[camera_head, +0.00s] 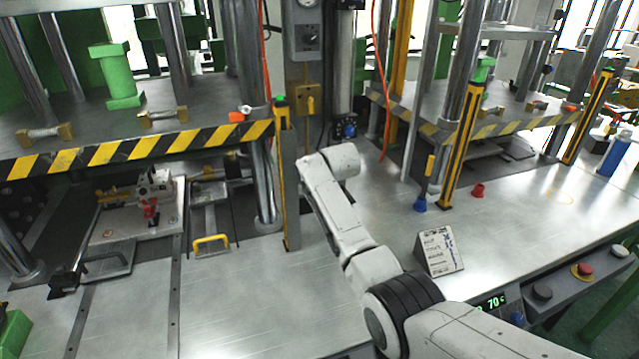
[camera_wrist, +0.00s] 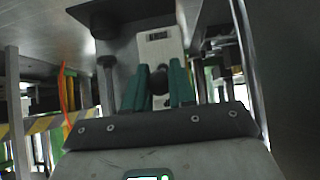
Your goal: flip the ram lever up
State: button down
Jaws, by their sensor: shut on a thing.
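In the wrist view, the two teal fingers of my gripper (camera_wrist: 160,88) stand on either side of a dark round knob, which I take to be the end of the ram lever (camera_wrist: 159,76). The gripper is shut on it. Behind the knob is a pale upright plate with a small dark label (camera_wrist: 157,36). The rest of the lever is hidden, and I cannot tell which way it points. My fingers and the lever do not show there.
Presses with striped guard edges (camera_head: 130,146) stand left and right. A yellow-black post (camera_head: 286,180) stands just left of my arm. A white sign (camera_head: 440,250), a blue-based tool (camera_head: 421,204) and a red cap (camera_head: 478,190) are on the right.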

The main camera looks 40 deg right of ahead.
jog(key=shift+w+r+g, duration=0.1)
jog(key=shift+r+g, duration=0.05)
jog(key=shift+g, duration=0.15)
jog(key=c, duration=1)
grip_release()
jog(key=shift+o, duration=0.2)
jog(key=v, duration=1)
jog(key=shift+s+r, duration=0.2)
jog(key=shift+s, duration=0.05)
